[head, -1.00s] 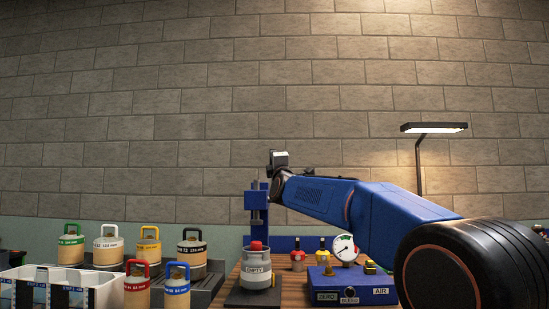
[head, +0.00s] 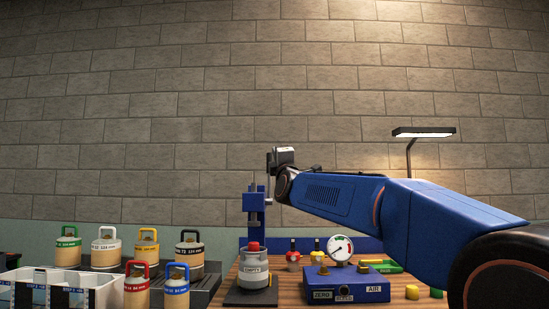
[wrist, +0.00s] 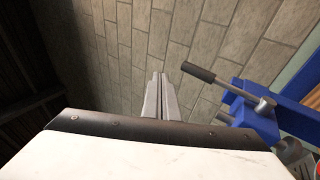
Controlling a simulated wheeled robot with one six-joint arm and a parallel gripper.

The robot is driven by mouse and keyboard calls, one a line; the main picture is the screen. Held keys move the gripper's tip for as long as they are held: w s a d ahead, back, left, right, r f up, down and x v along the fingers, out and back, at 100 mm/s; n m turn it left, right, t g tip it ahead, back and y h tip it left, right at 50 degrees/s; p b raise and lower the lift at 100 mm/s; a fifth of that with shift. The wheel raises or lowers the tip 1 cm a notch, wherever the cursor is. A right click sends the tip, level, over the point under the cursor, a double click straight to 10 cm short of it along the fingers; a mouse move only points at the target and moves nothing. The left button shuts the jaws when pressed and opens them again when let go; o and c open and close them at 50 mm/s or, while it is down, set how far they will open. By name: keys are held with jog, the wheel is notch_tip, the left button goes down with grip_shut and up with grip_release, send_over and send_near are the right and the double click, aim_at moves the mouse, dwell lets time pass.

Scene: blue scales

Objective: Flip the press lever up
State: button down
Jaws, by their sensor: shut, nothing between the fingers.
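The blue press (head: 255,205) stands behind the left part of the bench, with a grey canister labelled EMPTY (head: 254,258) and its red top on the dark base below. In the wrist view the press frame (wrist: 262,121) is at the right. Its lever (wrist: 198,72) has a dark grip on a thin metal rod and points to the upper left, away from the frame. My gripper (wrist: 158,78) is shut and empty, left of the lever grip with a visible gap. In the head view my gripper's white body is above the press and its fingers are hidden.
Several canisters with coloured handles (head: 137,290) and a white divided bin (head: 70,281) are at the left. A blue box (head: 347,289) with a gauge (head: 340,247) sits right of the press. A lamp (head: 424,132) stands behind my arm. The space above the press is open wall.

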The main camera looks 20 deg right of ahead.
jog(key=shift+s+a+r, duration=0.1)
jog(key=shift+s, duration=0.8)
jog(key=shift+s+a+r, duration=0.1)
jog(key=shift+s, duration=0.75)
